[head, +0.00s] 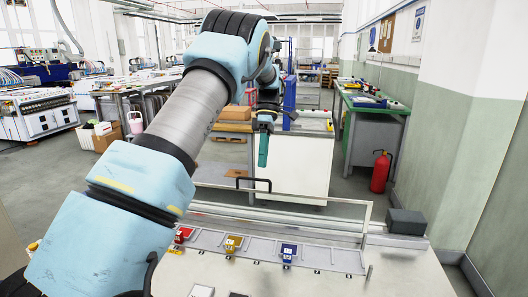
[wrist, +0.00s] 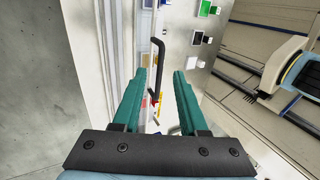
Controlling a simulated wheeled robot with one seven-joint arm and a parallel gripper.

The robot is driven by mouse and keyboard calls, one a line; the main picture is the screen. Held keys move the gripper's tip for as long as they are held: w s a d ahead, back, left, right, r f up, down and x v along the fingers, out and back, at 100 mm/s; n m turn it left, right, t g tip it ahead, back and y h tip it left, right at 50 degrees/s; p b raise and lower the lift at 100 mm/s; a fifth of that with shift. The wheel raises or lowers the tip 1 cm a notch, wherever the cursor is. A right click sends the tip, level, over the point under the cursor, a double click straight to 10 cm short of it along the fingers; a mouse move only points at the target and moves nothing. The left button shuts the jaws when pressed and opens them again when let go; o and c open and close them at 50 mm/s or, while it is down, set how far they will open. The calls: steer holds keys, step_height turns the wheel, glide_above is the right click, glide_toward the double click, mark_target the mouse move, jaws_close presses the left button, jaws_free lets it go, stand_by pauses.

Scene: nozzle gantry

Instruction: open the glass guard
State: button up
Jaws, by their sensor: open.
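The glass guard (head: 330,201) is a clear panel in a thin pale frame, standing along the far side of the white bench in the head view. A black bar handle (head: 253,180) sits on its upper edge; in the wrist view the handle (wrist: 160,50) runs up from between my fingertips. My gripper (head: 263,164) points down just above the handle in the head view. In the wrist view my gripper (wrist: 158,74) has its two teal fingers apart, one on each side of the handle's line. I cannot tell whether they touch it.
Red (head: 183,234), yellow (head: 233,243) and blue (head: 288,250) pieces sit on a grey rail at the bench. A dark box (head: 406,222) is at the guard's right end. A white cabinet (head: 300,165) stands behind, and a fire extinguisher (head: 380,172) is at the right wall.

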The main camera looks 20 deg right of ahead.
steer(key=shift+b+v, duration=0.35)
steer(key=shift+v, duration=2.1)
steer(key=s+a+f+m+t+h+b, duration=0.1)
steer(key=a+f+m, duration=0.15)
steer(key=a, duration=0.55)
steer(key=s+a+f+m+t+h, duration=0.1)
steer(key=a+f+m+h, duration=0.15)
steer(key=a, duration=0.65)
steer(key=s+a+f+m+t, duration=0.2)
steer(key=s+a+f+m, duration=0.1)
steer(key=s+a, duration=0.3)
steer(key=s+a+f+m+t+b, duration=0.1)
steer(key=s+a+m, duration=0.4)
steer(key=s, duration=0.6)
steer(key=shift+s+a+f+m+t, duration=0.3)
steer(key=shift+a+f+t, duration=0.4)
steer(key=shift+f, duration=0.15)
